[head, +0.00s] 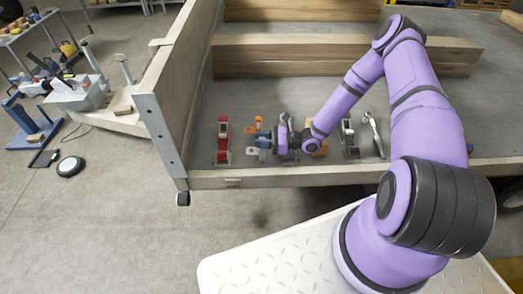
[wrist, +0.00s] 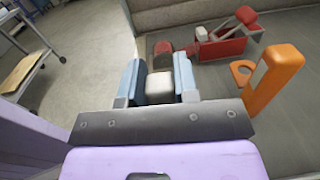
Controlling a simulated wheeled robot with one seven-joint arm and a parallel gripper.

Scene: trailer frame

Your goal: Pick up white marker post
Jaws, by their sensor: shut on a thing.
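The white marker post (head: 253,153) is at the front of the trailer bed in the head view, partly hidden by my gripper (head: 264,142). In the wrist view its pale block (wrist: 159,87) sits between the two blue fingers of my gripper (wrist: 160,72). The fingers are shut on it. Its lower part is hidden, and I cannot tell whether it touches the bed.
An orange post (head: 259,123) with a ringed foot stands just behind; it also shows in the wrist view (wrist: 272,78). A red clamp (head: 222,140) is to the left. A grey clamp (head: 348,137) and a wrench (head: 375,135) lie right. Timber beams (head: 340,55) lie behind.

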